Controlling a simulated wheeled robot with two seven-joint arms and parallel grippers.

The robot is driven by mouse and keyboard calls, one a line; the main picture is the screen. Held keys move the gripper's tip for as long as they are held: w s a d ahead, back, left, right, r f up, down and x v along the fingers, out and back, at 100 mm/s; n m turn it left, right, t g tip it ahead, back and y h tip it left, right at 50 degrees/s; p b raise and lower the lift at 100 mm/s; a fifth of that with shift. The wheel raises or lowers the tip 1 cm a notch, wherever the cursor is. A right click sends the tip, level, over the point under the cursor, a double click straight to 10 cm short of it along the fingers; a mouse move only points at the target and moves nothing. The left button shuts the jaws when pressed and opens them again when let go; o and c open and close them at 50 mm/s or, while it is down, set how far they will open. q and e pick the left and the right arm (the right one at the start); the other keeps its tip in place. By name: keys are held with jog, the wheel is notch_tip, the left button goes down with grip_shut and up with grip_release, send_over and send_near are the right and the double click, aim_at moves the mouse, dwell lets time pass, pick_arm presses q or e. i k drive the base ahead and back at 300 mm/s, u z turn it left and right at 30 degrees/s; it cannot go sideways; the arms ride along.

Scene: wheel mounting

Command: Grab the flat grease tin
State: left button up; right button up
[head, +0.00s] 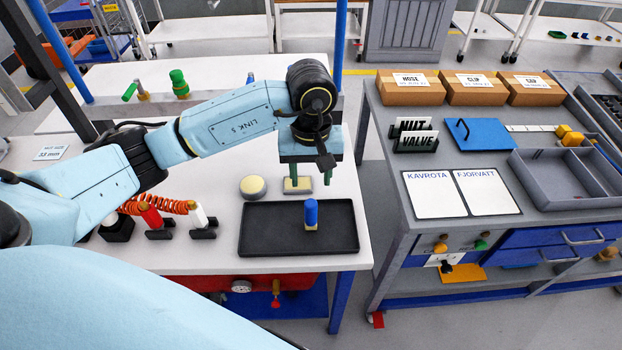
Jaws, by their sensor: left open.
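A small cream and olive block (298,185) shows below and between the fingers. Whether the fingers stand in front of or above this block is hard to tell. My right gripper is not in view.
A black tray (257,244) holds an upright blue-topped piece (311,214). Red and white air fittings on black holders (158,221) stand left of it. A grey bench (393,239) with cardboard boxes (408,88) and white cards is at right, across a gap.

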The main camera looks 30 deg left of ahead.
aim_at(251, 188)
jog(key=u, duration=1.45)
